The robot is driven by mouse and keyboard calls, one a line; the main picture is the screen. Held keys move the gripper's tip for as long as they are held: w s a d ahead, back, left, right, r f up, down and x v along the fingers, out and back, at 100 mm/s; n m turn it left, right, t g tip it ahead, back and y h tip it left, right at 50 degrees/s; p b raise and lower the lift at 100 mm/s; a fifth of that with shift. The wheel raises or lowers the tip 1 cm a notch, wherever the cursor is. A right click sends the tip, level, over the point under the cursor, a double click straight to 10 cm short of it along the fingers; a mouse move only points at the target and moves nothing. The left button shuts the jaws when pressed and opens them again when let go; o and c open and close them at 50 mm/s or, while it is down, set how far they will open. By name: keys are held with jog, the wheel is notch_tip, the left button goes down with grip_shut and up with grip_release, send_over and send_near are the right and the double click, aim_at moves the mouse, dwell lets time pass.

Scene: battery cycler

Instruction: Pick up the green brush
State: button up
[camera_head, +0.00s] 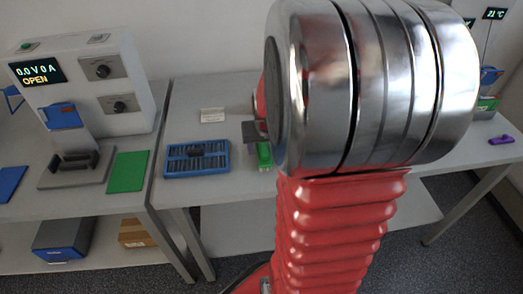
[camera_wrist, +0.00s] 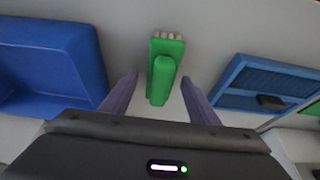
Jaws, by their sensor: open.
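The green brush (camera_wrist: 164,70) lies on the table in the wrist view, with its pale bristles at the far end. Its handle points toward my gripper (camera_wrist: 160,80). My gripper is open, with one purple finger on each side of the brush handle and a visible gap on both sides. Nothing is held. In the head view the green brush (camera_head: 264,155) shows just left of my arm, partly hidden by it. Only a dark part of my gripper shows there above the brush, and its fingers are hard to make out.
A blue tray (camera_head: 170,174) stands left of the brush in the head view. A blue bin (camera_wrist: 92,60) is left of the brush in the wrist view, and the blue tray (camera_wrist: 232,72) is to the right. A small pale sign (camera_head: 212,115) stands behind. My arm hides the table's middle.

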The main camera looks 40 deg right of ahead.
dwell(0.5)
jog(key=c, duration=1.2)
